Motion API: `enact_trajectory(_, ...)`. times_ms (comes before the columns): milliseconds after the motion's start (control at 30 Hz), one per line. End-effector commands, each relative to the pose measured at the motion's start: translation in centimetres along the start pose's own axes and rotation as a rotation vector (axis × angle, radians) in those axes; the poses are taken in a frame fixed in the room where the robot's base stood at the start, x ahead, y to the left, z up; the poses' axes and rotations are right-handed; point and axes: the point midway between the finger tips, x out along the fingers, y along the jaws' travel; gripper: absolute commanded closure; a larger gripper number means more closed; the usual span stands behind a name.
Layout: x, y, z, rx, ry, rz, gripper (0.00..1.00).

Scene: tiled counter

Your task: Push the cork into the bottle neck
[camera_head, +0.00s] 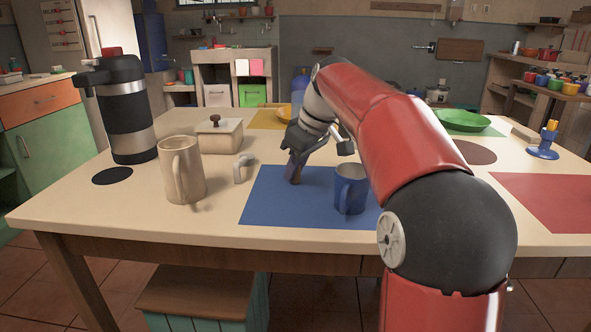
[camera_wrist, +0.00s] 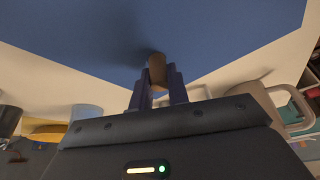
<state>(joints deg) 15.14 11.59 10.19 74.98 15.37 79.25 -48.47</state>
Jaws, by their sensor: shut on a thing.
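My gripper (camera_head: 293,176) points down over the blue mat (camera_head: 262,208), left of the blue mug. In the wrist view its two dark fingers (camera_wrist: 158,88) are shut on a brown cork (camera_wrist: 157,66), whose end sticks out past the fingertips. A soft shadow lies on the mat by the cork; I cannot tell whether the cork touches the mat. In the head view the fingers mostly hide the cork. I cannot make out a bottle neck for certain in either view.
The blue mug (camera_head: 350,190) stands close right of my gripper. A beige mug (camera_head: 183,170), small pale bent piece (camera_head: 243,168), lidded box (camera_head: 220,135) and steel flask (camera_head: 127,112) stand left. A green plate (camera_head: 462,120) and blue stand (camera_head: 543,148) are right. The front left counter is clear.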

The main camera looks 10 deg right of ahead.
Motion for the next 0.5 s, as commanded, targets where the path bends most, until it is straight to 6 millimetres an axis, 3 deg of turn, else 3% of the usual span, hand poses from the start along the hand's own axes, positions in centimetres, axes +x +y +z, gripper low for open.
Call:
enact_trajectory(233,-3.6,0.0,-1.6,-0.002,0.003,0.003,1.00)
enact_trajectory(500,-11.7,-0.1,-4.9,-0.003,0.003,0.003,1.00)
